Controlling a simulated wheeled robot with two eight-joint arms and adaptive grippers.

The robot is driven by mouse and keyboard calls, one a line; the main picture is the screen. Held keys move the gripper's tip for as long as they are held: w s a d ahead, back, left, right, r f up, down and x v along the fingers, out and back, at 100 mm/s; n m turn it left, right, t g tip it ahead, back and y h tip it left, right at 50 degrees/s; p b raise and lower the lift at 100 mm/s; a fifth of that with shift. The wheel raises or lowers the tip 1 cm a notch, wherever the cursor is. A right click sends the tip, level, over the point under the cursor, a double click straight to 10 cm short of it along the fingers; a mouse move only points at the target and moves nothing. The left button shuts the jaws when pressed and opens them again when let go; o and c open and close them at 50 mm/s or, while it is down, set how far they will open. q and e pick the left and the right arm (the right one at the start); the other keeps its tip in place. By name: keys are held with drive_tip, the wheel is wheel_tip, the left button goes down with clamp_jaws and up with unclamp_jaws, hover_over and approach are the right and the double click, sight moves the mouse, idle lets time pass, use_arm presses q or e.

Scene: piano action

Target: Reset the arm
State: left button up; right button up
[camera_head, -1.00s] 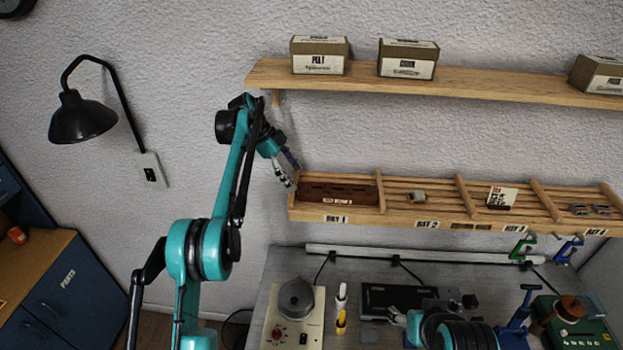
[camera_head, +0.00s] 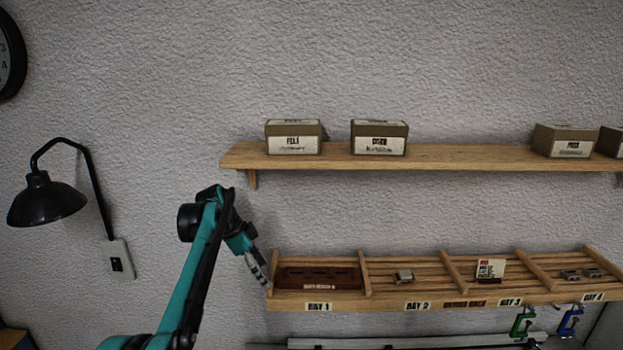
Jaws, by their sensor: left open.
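My left arm comes up from the lower left in teal and black. Its left gripper (camera_head: 262,276) is open and empty, pointing down and to the right beside the left end of the slatted wooden rack (camera_head: 385,301). The fingertips are close to the rack's left end; I cannot tell whether they touch it. A dark brown tray (camera_head: 319,278) lies in the bay labelled BAY 1, just right of the gripper. My right gripper is out of view.
Above the rack a wooden shelf (camera_head: 470,160) holds several labelled boxes. A black wall lamp (camera_head: 46,202) hangs at left. Small metal parts (camera_head: 404,276) and a white card (camera_head: 490,269) sit in the rack's other bays. Green and blue clamps hang below its right end.

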use_arm(q)
drive_tip(key=s+f+n+t+y+b, duration=0.1)
drive_tip(key=s+f+n+b, duration=0.3)
drive_tip(key=s+f+b, duration=0.4)
drive_tip(key=s+f+n+t+y+b, duration=0.2)
drive_tip(key=s+f+n+b, duration=0.25)
drive_tip(key=s, duration=0.55)
drive_tip(key=s+a+f+n+t+y+b, duration=0.1)
drive_tip(key=s+f+n+b, duration=0.2)
drive_tip(key=s+f+b, duration=0.3)
drive_tip(key=s+a+f+n+t+b, duration=0.1)
drive_tip(key=s+a+f+n+b, duration=0.1)
drive_tip(key=s+f+b, duration=0.5)
drive_tip(key=s+f+n, duration=0.1)
drive_tip(key=s+f, duration=0.3)
drive_tip(key=f, duration=0.6)
drive_tip(key=shift+s+f+t+y, duration=0.3)
drive_tip(key=shift+s+t+y, duration=0.1)
drive_tip(key=shift+a, duration=0.1)
